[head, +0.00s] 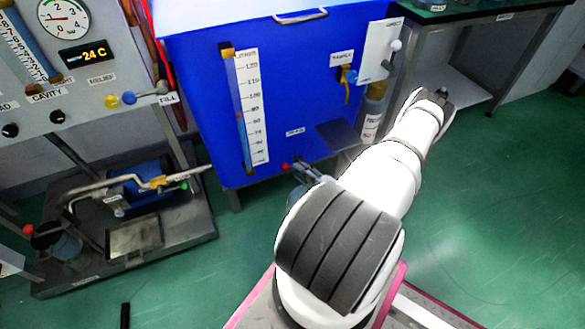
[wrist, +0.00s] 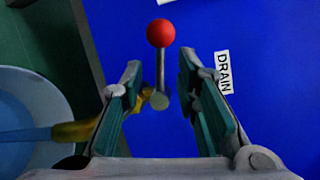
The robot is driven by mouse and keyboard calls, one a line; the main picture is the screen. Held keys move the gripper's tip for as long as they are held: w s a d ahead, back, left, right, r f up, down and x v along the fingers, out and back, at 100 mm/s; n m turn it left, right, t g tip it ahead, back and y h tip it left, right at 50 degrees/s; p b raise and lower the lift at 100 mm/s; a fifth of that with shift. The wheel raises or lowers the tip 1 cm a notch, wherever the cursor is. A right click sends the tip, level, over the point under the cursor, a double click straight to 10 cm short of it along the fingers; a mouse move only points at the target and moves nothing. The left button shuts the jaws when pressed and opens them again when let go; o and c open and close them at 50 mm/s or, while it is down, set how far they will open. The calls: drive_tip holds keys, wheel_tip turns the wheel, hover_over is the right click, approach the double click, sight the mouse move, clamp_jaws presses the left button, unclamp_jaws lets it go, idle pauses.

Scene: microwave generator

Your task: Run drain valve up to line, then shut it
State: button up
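The drain valve's red ball (wrist: 160,33) sits atop a grey lever (wrist: 161,72) in the wrist view, in front of the blue tank wall. A white DRAIN label (wrist: 223,72) is to its right. My gripper (wrist: 158,85) is open; its two fingers stand either side of the lever's lower part, with gaps showing on both sides. In the head view the red ball (head: 285,166) shows low on the blue tank (head: 200,60), partly behind my arm. The tank's level tube (head: 239,110) stands beside a numbered scale (head: 252,105); the exact level is too small to read.
A light-blue bucket (wrist: 25,95) is below left in the wrist view, with a brass spout (wrist: 75,131) reaching over it. A grey panel with a dial (head: 63,18) and a low pump stand (head: 130,235) are on the left. Green floor is open at right.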

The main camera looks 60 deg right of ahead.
drive_tip(key=shift+b+x, duration=0.55)
drive_tip(key=shift+x, duration=1.9)
